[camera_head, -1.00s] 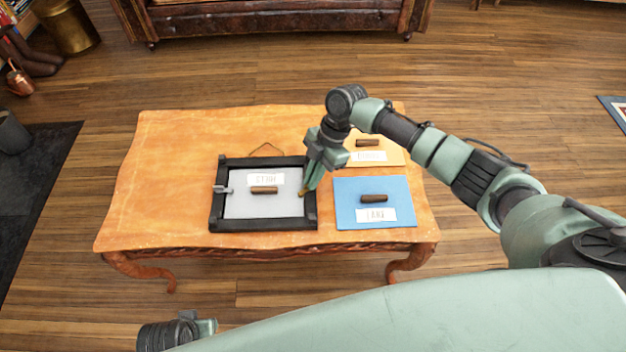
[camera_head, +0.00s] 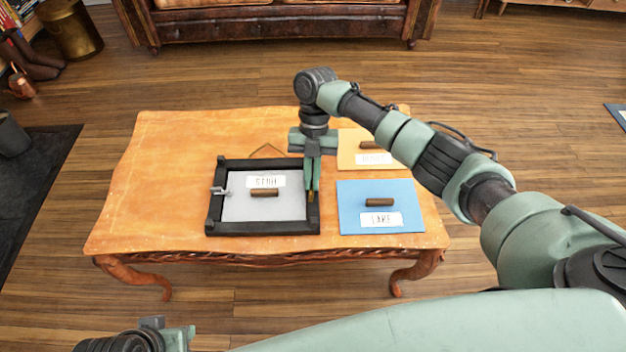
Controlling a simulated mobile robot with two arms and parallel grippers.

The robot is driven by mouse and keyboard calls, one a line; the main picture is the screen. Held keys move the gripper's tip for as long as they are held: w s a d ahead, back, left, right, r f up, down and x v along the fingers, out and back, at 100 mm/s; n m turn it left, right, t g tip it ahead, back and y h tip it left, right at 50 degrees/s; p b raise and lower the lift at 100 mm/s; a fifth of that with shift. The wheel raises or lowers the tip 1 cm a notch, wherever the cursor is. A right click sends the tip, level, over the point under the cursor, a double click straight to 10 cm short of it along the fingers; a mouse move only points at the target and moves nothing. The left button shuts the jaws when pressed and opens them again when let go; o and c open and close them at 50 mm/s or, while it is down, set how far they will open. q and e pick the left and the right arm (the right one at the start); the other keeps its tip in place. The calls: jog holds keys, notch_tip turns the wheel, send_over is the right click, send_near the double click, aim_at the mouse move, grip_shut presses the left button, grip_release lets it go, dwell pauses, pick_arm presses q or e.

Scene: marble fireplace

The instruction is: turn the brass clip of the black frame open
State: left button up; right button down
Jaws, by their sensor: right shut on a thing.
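The black frame (camera_head: 262,229) lies on the orange wooden table, with a grey panel labelled "STUH"-like (camera_head: 240,210) in its opening; the label is hard to read. My right gripper (camera_head: 312,193) points down at the frame's right bar and is shut on the brass clip (camera_head: 311,198), which is mostly hidden by the fingers. The clip's visible part lies along the right bar. A silvery clip (camera_head: 219,191) sits on the left bar and reaches toward the panel. Part of my left arm's end (camera_head: 165,338) shows at the bottom left; its fingers cannot be made out.
A blue panel (camera_head: 352,220) with a brown handle and "LAKE" label lies right of the frame. A tan panel (camera_head: 348,150) lies behind it, partly under my right arm. The table's (camera_head: 150,180) left part is clear.

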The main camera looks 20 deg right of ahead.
jog(key=shift+a+n+h, duration=0.1)
jog(key=shift+n+h, duration=0.2)
jog(key=shift+n, duration=0.3)
jog(key=c, duration=1.6)
grip_release()
jog(key=shift+r, duration=0.1)
jog(key=v, duration=0.7)
jog(key=shift+w+r+p, duration=0.2)
jog(key=shift+r+p, duration=0.05)
jog(key=shift+p, duration=0.15)
